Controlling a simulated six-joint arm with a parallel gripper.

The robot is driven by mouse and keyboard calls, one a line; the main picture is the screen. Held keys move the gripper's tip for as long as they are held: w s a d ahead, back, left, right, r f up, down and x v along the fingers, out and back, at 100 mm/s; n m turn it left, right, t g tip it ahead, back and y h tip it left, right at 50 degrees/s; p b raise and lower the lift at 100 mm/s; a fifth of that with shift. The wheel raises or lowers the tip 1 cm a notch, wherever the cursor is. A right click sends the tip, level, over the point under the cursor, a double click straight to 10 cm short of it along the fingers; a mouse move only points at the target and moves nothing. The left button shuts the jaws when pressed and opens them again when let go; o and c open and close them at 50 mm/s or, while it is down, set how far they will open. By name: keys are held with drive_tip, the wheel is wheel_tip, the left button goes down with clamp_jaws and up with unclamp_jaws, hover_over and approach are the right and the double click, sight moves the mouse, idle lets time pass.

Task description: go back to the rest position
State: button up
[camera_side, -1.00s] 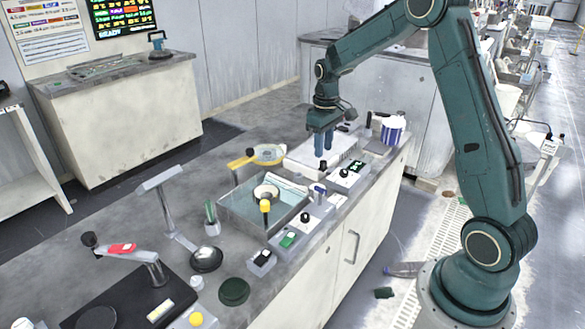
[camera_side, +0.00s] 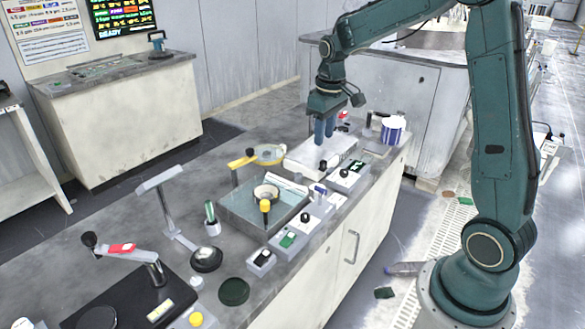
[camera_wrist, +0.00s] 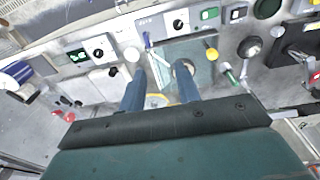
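My gripper (camera_side: 325,133) hangs above the far part of the bench (camera_side: 130,230), pointing down over the white tray (camera_side: 318,152). In the wrist view my gripper (camera_wrist: 159,76) shows two blue fingers standing apart with nothing held between them. The fingers look clear of the things below in both views. The grey square basin (camera_side: 245,213) with a round ring (camera_side: 266,192) sits to the left and nearer in the side view.
Switch boxes, one with a green button (camera_side: 288,240), line the bench's front edge. A yellow-topped post (camera_side: 265,206), a blue-and-white tub (camera_side: 392,130) and a lamp-like stand (camera_side: 168,210) rise from the bench. The air around my gripper is free.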

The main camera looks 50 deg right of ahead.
drive_tip(key=s+a+r+t, duration=0.2)
drive_tip(key=s+a+r, duration=0.7)
drive_tip(key=s, duration=0.2)
drive_tip(key=s+a+t, duration=0.2)
drive_tip(key=s+a, duration=0.3)
drive_tip(key=s, duration=0.6)
drive_tip(key=shift+s+a+f+t, duration=0.15)
drive_tip(key=shift+s+a+t, duration=0.15)
drive_tip(key=shift+s, duration=0.1)
idle(0.5)
